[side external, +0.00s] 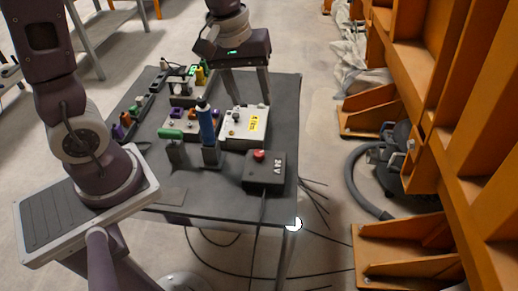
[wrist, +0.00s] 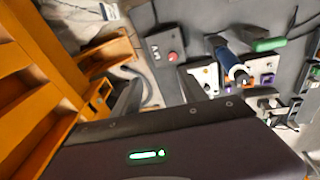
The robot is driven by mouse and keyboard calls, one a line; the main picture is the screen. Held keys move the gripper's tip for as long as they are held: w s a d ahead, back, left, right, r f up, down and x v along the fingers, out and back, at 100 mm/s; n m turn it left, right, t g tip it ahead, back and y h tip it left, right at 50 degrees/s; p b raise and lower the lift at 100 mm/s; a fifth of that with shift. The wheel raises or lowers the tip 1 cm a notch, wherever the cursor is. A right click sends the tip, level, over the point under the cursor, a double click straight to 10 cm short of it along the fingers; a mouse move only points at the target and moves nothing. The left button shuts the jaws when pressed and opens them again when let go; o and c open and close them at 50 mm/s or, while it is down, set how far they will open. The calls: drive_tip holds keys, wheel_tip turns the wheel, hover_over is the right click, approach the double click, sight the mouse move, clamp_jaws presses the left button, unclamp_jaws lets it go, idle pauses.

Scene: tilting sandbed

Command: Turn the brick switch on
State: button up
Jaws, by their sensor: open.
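No part is marked as the brick switch, so I cannot tell for certain which it is. A dark box (side external: 265,175) with a red button (side external: 259,155) and "24V" lettering sits at the table's near right; it also shows in the wrist view (wrist: 160,42). A white box (side external: 236,133) with a small knob and a yellow label (side external: 253,123) is behind it. My gripper (side external: 247,103) is open and empty, fingers pointing down near the white box's back edge. Its fingers also show in the wrist view (wrist: 158,88). Whether they touch the box is unclear.
A blue-handled tool (side external: 206,125) stands upright left of the white box, beside a green-handled part (side external: 171,134). Several coloured parts and another white box (side external: 178,124) fill the table's left and back. Orange racks (side external: 440,130) stand right of the table.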

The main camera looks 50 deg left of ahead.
sight(259, 153)
drive_tip(key=w+a+f+n, duration=0.1)
drive_tip(key=f+n, duration=0.1)
drive_tip(key=f, duration=0.5)
drive_tip(key=w+a+f+n+g, duration=0.1)
drive_tip(key=w+f, duration=0.1)
drive_tip(key=f, duration=0.6)
drive_tip(key=w+a+f+n+g, duration=0.1)
drive_tip(key=f+n, duration=0.1)
drive_tip(key=f, duration=0.6)
drive_tip(key=shift+w+n+y, duration=0.3)
drive_tip(key=shift+w+y, duration=0.05)
drive_tip(key=shift+y, duration=0.05)
drive_tip(key=shift+c, duration=0.4)
clamp_jaws()
